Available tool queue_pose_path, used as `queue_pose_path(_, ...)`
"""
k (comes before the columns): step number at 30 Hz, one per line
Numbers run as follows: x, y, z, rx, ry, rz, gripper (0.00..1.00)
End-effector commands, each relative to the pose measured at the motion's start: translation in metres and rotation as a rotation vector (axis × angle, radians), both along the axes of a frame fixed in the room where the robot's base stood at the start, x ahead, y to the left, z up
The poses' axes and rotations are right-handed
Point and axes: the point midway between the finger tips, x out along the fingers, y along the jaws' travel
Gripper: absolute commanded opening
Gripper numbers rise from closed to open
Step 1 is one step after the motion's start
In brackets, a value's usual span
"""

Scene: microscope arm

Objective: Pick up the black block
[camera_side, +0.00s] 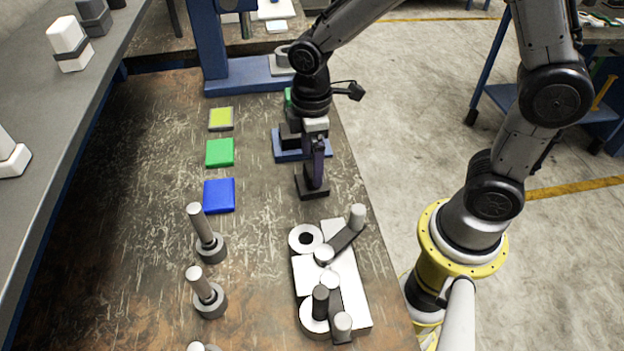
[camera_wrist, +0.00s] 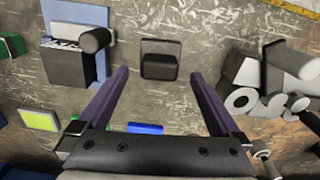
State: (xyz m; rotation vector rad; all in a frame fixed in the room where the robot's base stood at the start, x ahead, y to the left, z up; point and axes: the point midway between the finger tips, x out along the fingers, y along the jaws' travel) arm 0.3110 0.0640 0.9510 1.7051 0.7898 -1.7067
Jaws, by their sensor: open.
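The black block (camera_wrist: 160,58) is a low dark piece with a raised part on a flat base. It lies on the worn table, between and slightly beyond my fingertips in the wrist view. In the side view the black block (camera_side: 308,191) shows at the foot of my gripper (camera_side: 318,180), partly hidden by the purple fingers. My gripper also shows in the wrist view (camera_wrist: 159,76), with its two fingers wide apart and nothing held between them. I cannot tell whether a finger touches the block.
A blue plate (camera_side: 281,153) with dark parts stands behind the gripper. A white assembly (camera_side: 347,276) with cylinders is nearer the camera. Blue (camera_side: 219,196), green (camera_side: 220,153) and yellow (camera_side: 220,119) squares lie left. Upright pegs (camera_side: 201,228) stand at the front left.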

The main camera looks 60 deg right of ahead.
Motion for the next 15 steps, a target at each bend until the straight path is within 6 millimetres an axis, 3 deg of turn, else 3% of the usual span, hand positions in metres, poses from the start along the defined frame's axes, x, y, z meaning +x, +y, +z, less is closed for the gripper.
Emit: queue_pose_path(15, -0.001, -0.001, -0.053, 0.000, 0.001, 0.000, 1.00)
